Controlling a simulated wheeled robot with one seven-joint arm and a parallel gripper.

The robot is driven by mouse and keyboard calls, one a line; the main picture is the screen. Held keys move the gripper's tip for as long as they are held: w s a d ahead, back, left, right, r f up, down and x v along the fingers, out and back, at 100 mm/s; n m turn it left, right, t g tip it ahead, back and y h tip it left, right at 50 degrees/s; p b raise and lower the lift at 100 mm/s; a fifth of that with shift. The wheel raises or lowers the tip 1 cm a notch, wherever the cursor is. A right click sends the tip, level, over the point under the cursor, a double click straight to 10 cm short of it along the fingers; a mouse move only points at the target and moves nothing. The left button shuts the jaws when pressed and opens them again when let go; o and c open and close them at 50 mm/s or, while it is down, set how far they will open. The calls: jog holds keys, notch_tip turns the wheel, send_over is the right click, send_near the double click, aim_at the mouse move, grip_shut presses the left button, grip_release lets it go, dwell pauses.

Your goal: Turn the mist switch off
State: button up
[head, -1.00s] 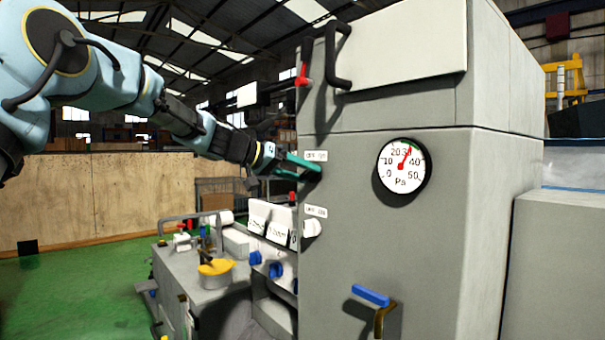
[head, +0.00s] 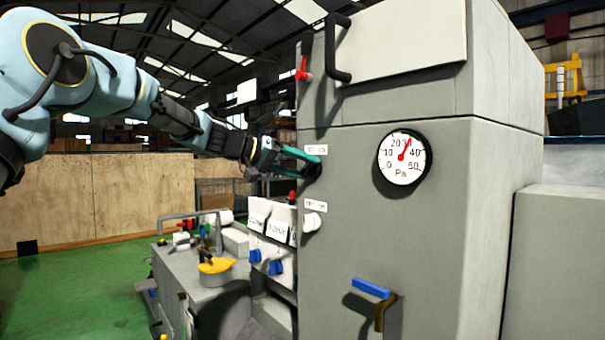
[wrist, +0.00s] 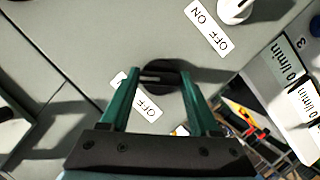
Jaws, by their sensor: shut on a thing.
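A black round knob (wrist: 158,77) sits on the grey cabinet face in the wrist view, with a ridge across its middle. My gripper (wrist: 161,82) has its teal fingers on either side of this knob and is shut on it. A label (wrist: 148,107) reading OFF lies between the fingers; the rest of it is hidden by the left finger. In the head view my gripper (head: 314,166) meets the dark knob (head: 313,173) at the cabinet's left edge. The labels are too small to read there, so I cannot tell which switch is the mist switch.
A white knob (wrist: 235,10) with an OFF ON label is close by; it also shows below my gripper in the head view (head: 311,222). A red lever (head: 302,70), a pressure gauge (head: 404,158) and a blue-handled lever (head: 371,289) are on the same cabinet (head: 440,240).

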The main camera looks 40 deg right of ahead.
jog(key=n+g+b, duration=0.1)
jog(key=n+b, duration=0.1)
jog(key=n+h+b, duration=0.1)
jog(key=n+b, duration=0.1)
jog(key=shift+w+f+g, duration=0.15)
jog(key=shift+f+g, duration=0.2)
jog(key=shift+g, duration=0.05)
jog(key=shift+r+n+g+h+b, duration=0.1)
jog(key=shift+n+g+h+b, duration=0.55)
jog(key=shift+n+b, duration=1.05)
jog(key=shift+n, duration=0.3)
jog(key=o, duration=1.3)
jog(key=b+v, duration=0.3)
jog(key=v, duration=0.8)
